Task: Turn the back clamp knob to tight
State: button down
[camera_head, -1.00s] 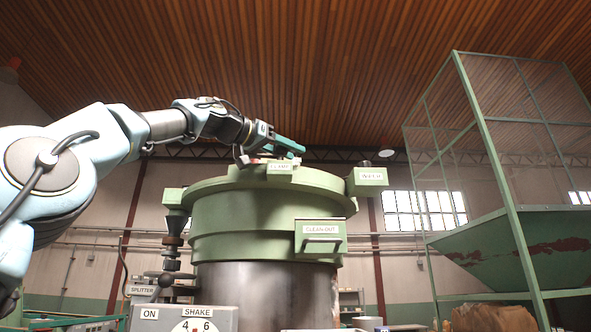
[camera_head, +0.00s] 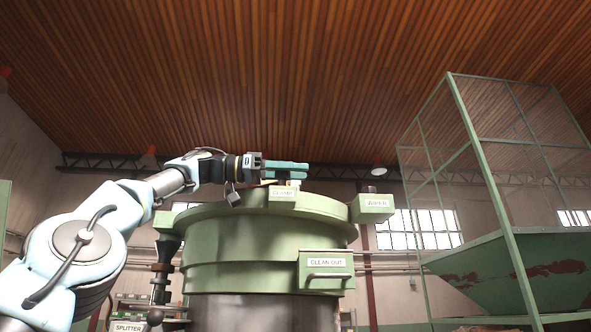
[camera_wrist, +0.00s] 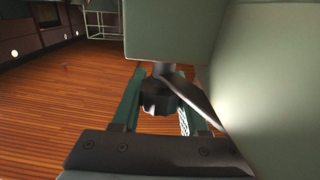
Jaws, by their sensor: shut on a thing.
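A green drum-shaped machine (camera_head: 265,245) stands in the middle of the head view. A small green box (camera_head: 284,195) on its top rim bears a label that seems to read CLAMP. My gripper (camera_head: 298,170) is just above this box, its teal jaws roughly level. In the wrist view, my gripper (camera_wrist: 160,74) has a teal finger on each side of a dark lobed knob (camera_wrist: 160,95), and is shut on it. The knob sits beside a green block (camera_wrist: 165,30). The knob is hidden in the head view, and its setting cannot be read.
A second labelled green box (camera_head: 371,207) stands out at the rim's right. A CLEAN OUT door (camera_head: 326,270) is on the drum's front. A green framed hopper (camera_head: 520,270) stands at the right. In the wrist view, a large pale green surface (camera_wrist: 275,90) lies close at the right.

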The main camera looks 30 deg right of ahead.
dwell(0.4)
jog(key=shift+c, duration=2.2)
grip_release()
jog(key=v, duration=1)
jog(key=shift+w+a, duration=0.15)
jog(key=shift+a, duration=0.2)
